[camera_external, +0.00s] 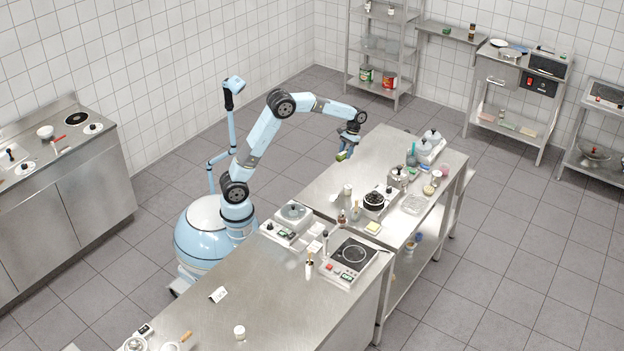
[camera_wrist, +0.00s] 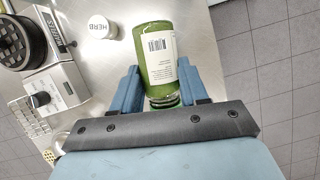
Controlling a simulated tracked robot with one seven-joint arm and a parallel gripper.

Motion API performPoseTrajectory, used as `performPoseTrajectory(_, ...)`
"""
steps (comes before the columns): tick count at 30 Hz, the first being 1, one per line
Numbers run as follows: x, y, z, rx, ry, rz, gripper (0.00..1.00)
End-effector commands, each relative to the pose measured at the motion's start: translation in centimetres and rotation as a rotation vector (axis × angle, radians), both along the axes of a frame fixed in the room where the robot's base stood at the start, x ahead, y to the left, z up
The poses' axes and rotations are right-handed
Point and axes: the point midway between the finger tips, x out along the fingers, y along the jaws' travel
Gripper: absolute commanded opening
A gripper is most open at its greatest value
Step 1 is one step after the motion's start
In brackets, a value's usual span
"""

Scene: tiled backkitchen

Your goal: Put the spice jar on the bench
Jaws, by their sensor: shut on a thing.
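The spice jar (camera_wrist: 156,62), green with a white barcode label, is held between the blue fingers of my gripper (camera_wrist: 158,88). In the external view the green jar (camera_external: 342,156) shows small just below my gripper (camera_external: 347,148), at the far left side of the steel bench (camera_external: 325,186). The wrist view shows the bench top (camera_wrist: 195,22) behind the jar, with the bench edge just to the right. The gap between jar and bench top is hard to judge. My gripper is shut on the jar.
A white-lidded jar marked HERB (camera_wrist: 100,27) stands on the bench to the left of the held jar. A white appliance with a round black top (camera_external: 374,200) stands nearby. Bare bench lies around the HERB jar; tiled floor (camera_wrist: 265,60) lies beyond the edge.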

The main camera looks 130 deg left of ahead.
Motion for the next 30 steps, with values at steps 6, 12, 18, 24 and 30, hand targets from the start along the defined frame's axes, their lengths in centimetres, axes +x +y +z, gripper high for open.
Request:
performPoseTrajectory(6, -0.1, -0.1, 0.2, 0.002, 0.0, 0.0, 0.04)
performPoseTrajectory(12, 0.0, -0.1, 3.5, 0.017, -0.004, 0.0, 0.04)
performPoseTrajectory(18, -0.1, -0.1, 8.5, 0.034, -0.006, 0.0, 0.04)
performPoseTrajectory(24, 0.0, -0.1, 12.5, 0.049, -0.009, -0.001, 0.04)
performPoseTrajectory(30, 2.1, -1.9, 12.8, 0.072, -0.012, -0.025, 0.04)
